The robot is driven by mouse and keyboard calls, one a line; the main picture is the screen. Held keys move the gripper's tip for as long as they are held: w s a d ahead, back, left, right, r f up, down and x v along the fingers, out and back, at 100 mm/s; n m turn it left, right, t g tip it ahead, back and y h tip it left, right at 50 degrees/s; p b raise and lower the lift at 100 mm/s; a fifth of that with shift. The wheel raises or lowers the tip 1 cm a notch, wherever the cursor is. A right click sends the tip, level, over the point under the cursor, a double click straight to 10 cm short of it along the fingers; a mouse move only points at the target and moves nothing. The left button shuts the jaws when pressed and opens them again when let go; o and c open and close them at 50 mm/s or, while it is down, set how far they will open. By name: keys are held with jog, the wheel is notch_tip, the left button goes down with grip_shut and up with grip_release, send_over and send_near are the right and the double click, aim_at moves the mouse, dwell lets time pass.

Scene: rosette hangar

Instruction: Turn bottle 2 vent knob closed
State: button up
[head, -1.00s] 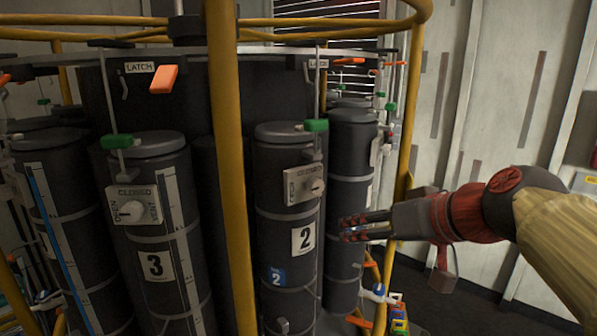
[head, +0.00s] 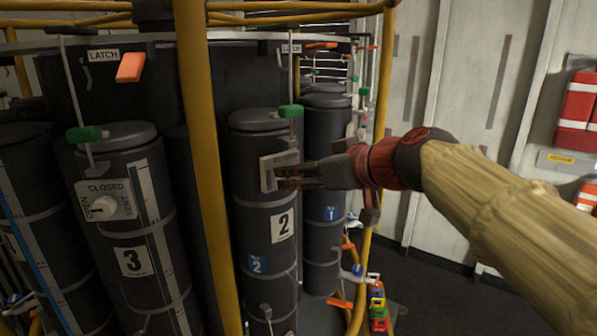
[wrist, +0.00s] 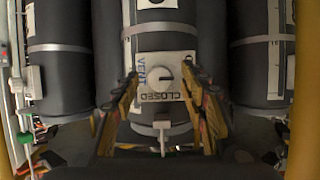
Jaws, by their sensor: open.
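Bottle 2 (head: 262,215) is a dark upright cylinder with a white "2" label, held in the yellow-barred frame. Its vent plate (head: 280,160) is pale and sits high on the bottle. In the wrist view the white round vent knob (wrist: 158,72) shows on the plate, with "VENT" and "CLOSED" lettering beside it. My gripper (head: 284,178) is open in front of the plate and hides the knob in the head view. In the wrist view the two fingers of my gripper (wrist: 160,77) stand on either side of the knob; I cannot tell whether they touch it.
Bottle 3 (head: 125,225) with its own vent plate (head: 108,202) stands to the left. A yellow upright bar (head: 204,130) passes between the two bottles. Bottle 1 (head: 322,240) is behind on the right. A green-handled lever (head: 291,111) hangs just above bottle 2's plate.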

jog(key=shift+w+a, duration=0.15)
jog(key=shift+w, duration=0.05)
jog(key=shift+c, duration=0.7)
grip_shut()
